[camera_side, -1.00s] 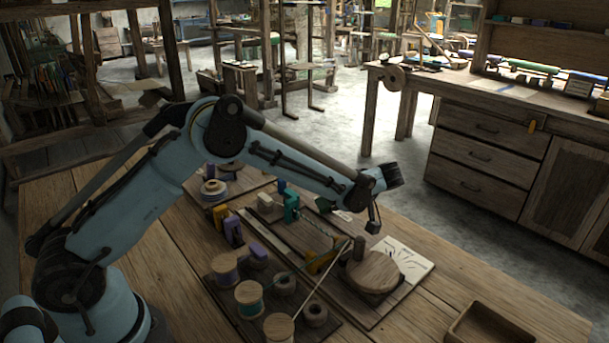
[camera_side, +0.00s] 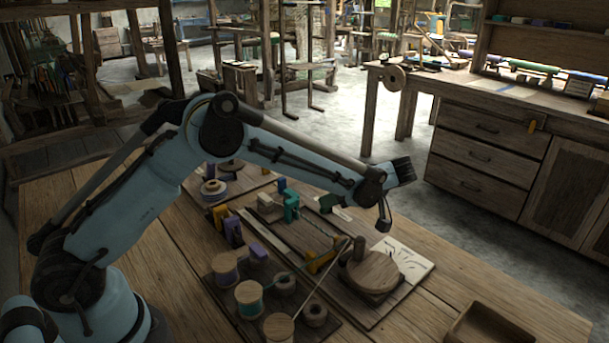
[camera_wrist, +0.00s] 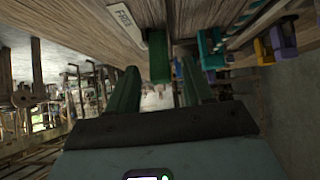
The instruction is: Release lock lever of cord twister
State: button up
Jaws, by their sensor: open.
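The cord twister stands on a wooden board (camera_side: 388,315), with a teal clamp (camera_side: 291,205), a yellow bracket (camera_side: 320,262) and a round wooden disc (camera_side: 374,272). In the wrist view, my gripper (camera_wrist: 160,76) shows two green fingers spread apart with nothing gripped. A small green block (camera_wrist: 158,56) lies just beyond and between the fingertips, beside a lettered card (camera_wrist: 124,20); I cannot tell if it is the lock lever. The teal clamp also shows in the wrist view (camera_wrist: 211,50), right of the fingers.
Thread spools (camera_side: 249,297) stand on a dark board at the front. A wooden tray (camera_side: 490,325) sits at the lower right. A white sheet with short threads (camera_side: 408,262) lies beside the disc. The tabletop right of the sheet is mostly bare.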

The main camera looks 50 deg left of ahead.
jog(key=v, duration=0.9)
jog(key=s+a+r+m+t+h, duration=0.3)
jog(key=s+a+r+m+h, duration=0.25)
jog(key=s+m, duration=0.35)
jog(key=s+d+f+m+t+h, duration=0.1)
jog(key=s+f+m+t+h, duration=0.2)
jog(key=s+m, duration=0.6)
jog(key=shift+s+t+h, duration=0.5)
jog(key=shift+s+h, duration=0.15)
jog(key=shift+s, duration=0.7)
